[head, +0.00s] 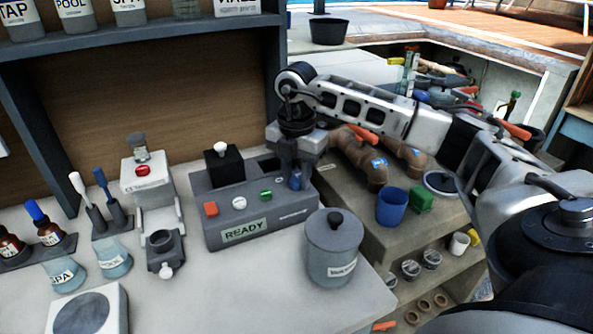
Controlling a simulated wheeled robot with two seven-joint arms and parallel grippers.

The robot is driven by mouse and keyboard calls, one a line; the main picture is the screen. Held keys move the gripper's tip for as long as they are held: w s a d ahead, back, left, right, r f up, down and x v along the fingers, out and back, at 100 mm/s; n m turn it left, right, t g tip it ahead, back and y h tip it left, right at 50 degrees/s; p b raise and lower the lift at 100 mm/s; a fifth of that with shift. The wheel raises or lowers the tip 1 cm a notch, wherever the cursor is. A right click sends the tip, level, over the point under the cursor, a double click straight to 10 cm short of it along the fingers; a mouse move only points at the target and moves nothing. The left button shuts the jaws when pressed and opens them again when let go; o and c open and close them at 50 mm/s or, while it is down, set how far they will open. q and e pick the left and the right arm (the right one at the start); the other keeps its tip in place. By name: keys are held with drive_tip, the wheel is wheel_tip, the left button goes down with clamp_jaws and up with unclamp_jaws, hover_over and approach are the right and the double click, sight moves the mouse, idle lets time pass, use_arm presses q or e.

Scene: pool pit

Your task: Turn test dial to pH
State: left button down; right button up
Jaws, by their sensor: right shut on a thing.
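The grey test unit (215,205) stands on the counter with a green-lit "READY" label (245,231) on its front. My right gripper (296,178) reaches in from the right and points down at the unit's right end. It is shut on what seems to be the test dial there. The jaws hide most of the dial, so its setting and any pH mark cannot be read. A small blue part shows beside the fingertips. My left gripper is not in view.
A lidded grey pot (331,250) stands close in front of the gripper. A black block with a white knob (223,165) rises behind the unit. Labelled flasks (113,259) stand left. A blue cup (391,207) sits on the lower ledge right.

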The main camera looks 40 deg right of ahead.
drive_tip(key=shift+r+m, duration=0.1)
drive_tip(key=shift+m, duration=0.5)
drive_tip(key=shift+d, duration=0.1)
drive_tip(key=o, duration=1)
drive_tip(key=shift+c, duration=0.2)
